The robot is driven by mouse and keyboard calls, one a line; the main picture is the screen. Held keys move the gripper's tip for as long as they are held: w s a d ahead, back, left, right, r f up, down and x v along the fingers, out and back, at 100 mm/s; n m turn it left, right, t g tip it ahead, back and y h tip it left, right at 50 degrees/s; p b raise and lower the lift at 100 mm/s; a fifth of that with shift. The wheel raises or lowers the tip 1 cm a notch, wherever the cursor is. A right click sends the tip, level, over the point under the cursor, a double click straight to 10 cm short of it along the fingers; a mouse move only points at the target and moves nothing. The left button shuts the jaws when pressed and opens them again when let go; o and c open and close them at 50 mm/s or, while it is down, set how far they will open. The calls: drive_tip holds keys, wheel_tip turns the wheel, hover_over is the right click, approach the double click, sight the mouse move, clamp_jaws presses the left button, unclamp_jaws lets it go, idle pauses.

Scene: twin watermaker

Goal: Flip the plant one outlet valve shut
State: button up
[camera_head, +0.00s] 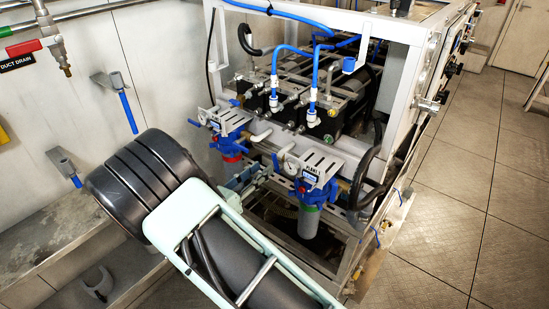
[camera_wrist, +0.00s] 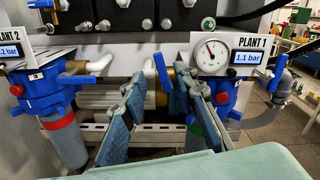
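The plant one unit is a blue housing (camera_wrist: 218,92) with a "PLANT 1" sign, a round gauge and a display reading 1.1 bar. It also shows in the head view (camera_head: 313,192). A blue lever (camera_wrist: 160,72) stands nearly upright by the white pipe at its left. Another blue lever (camera_wrist: 279,76) is on its right side, by a grey elbow. No label shows which is the outlet valve. My gripper (camera_wrist: 158,84) is open, its fingers either side of the left lever in the wrist view; contact cannot be told. The head view shows my gripper (camera_head: 250,178) left of plant one.
The plant two unit (camera_wrist: 45,85) stands at the left, with its own blue lever (camera_wrist: 98,64). A white frame (camera_head: 395,75) and black hoses (camera_head: 368,165) surround the plant one side. Open tiled floor (camera_head: 470,200) lies to the right.

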sight(274, 160)
drive_tip(key=p+x, duration=0.1)
drive_tip(key=x, duration=0.6)
drive_tip(key=shift+d, duration=0.1)
clamp_jaws()
